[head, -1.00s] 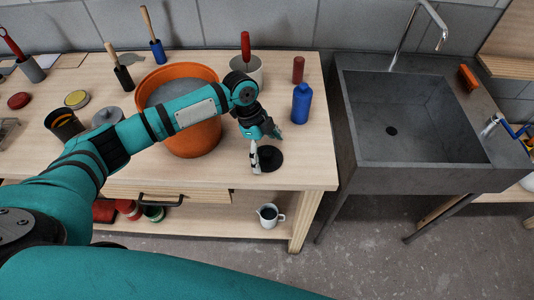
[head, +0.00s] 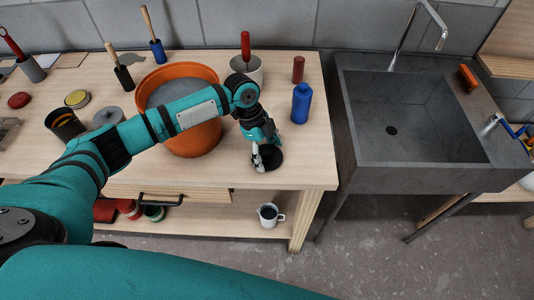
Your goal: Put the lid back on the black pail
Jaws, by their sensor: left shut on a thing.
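The black lid (head: 273,158) is a round dark disc at the front right of the wooden workbench (head: 305,170). My left gripper (head: 262,158) reaches down over the lid from the orange bucket side and is shut on it. Its fingers hide part of the lid, and I cannot tell whether the lid is clear of the bench top. The black pail (head: 64,124) stands at the left of the bench, open at the top, with its mouth facing up. My right gripper is not in view.
An orange bucket (head: 193,138) stands between the pail and the lid, under my left forearm. A grey tin (head: 106,117) is beside the pail. A blue bottle (head: 300,104) stands behind the lid at right. A sink (head: 345,130) adjoins the bench's right side.

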